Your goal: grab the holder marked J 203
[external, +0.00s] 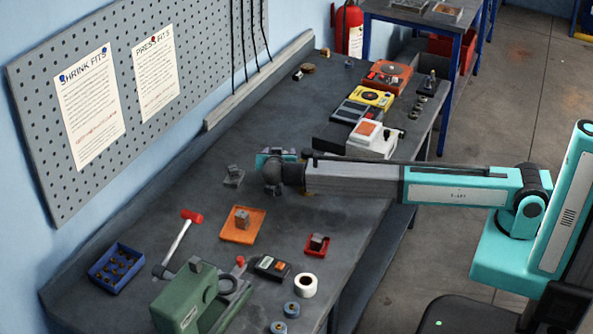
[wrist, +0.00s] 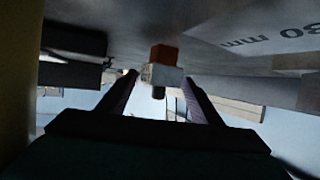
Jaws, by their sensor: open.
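No marking J 203 is readable in either view. Small block-shaped pieces that could be holders stand on the bench: a grey block on an orange mat (external: 232,236), a dark block (external: 317,241) on a small red tray, and a grey piece (external: 233,176) just left of my gripper. My gripper (external: 270,165) is above the bench; its fingers are hard to make out there. In the wrist view my gripper (wrist: 162,80) is open, with a pale block with an orange-red part (wrist: 164,73) showing between the fingertips, apparently beyond them. I cannot tell which piece this is.
A white box (external: 372,142) and yellow and orange devices stand behind my arm. The pegboard wall (external: 130,100) borders the left side.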

